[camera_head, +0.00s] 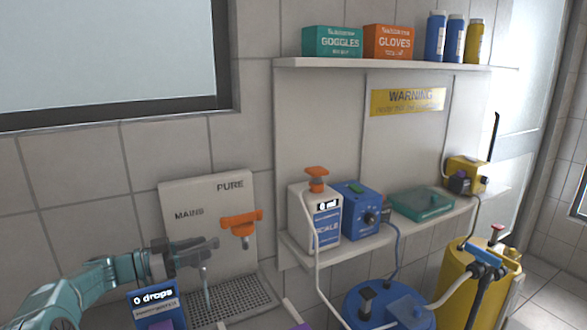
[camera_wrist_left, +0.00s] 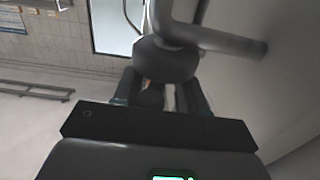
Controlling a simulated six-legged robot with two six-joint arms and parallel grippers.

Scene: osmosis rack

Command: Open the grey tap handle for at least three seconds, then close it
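The grey tap (camera_head: 205,260) sticks out from the white panel under the word MAINS, its handle on top and its spout pointing down. My left gripper (camera_head: 172,258) comes in from the left and is at the handle's left end. In the left wrist view the grey tap (camera_wrist_left: 165,60) fills the space just ahead of my left gripper (camera_wrist_left: 160,92), with its handle running off to the right. The two dark fingers stand apart on either side of the tap's near end. Whether they touch it is hidden. My right gripper is not in view.
An orange tap (camera_head: 241,225) sits right of the grey one, under PURE. A drain grate (camera_head: 232,300) lies below. A small display (camera_head: 153,298) reads 0 drops. A shelf (camera_head: 375,240) with a white scale bottle (camera_head: 315,215) and blue box (camera_head: 358,208) stands to the right.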

